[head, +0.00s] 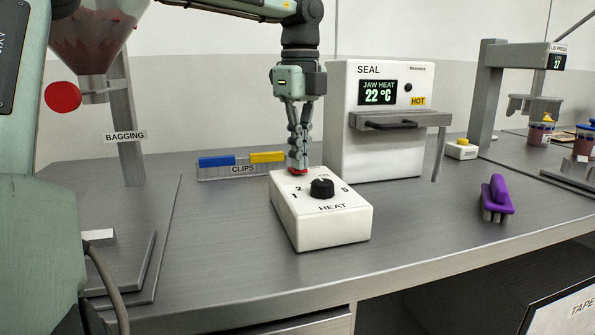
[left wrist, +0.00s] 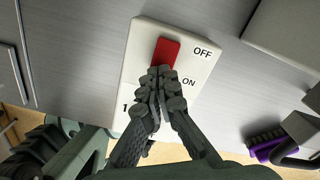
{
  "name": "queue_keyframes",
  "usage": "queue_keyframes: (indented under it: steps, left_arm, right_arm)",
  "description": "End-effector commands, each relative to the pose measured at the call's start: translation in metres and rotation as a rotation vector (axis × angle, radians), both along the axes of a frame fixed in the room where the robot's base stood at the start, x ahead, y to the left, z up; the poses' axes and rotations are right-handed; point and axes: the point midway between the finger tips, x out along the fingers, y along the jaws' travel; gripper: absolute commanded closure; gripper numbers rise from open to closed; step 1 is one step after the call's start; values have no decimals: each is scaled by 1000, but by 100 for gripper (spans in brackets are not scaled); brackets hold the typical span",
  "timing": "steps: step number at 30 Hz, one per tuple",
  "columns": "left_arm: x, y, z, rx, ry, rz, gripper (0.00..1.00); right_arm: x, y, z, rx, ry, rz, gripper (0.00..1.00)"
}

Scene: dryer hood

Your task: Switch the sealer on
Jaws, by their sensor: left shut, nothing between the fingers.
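The sealer (head: 405,140) is a white box labelled SEAL at the back of the bench, with a display reading JAW HEAT 22 °C. In front of it stands a white control box (head: 325,225) with a black HEAT knob (head: 321,188). My right gripper is not in view.
A CLIPS tray (head: 242,168) with blue and yellow pieces lies behind the control box. A purple brush (head: 497,198) lies to the right. The bench front is clear.

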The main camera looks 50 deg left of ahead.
Motion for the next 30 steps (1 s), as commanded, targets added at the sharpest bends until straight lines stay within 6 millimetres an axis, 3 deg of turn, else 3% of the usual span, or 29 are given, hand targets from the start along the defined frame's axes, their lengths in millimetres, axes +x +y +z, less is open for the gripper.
queue_keyframes:
  steps: [17, 30]
  left_arm:
    - [0, 0, -7, 1, 2, 0, 100]
    - [0, 0, 26, 1, 0, 0, 100]
  right_arm:
    - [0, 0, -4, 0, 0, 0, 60]
    - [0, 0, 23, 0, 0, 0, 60]
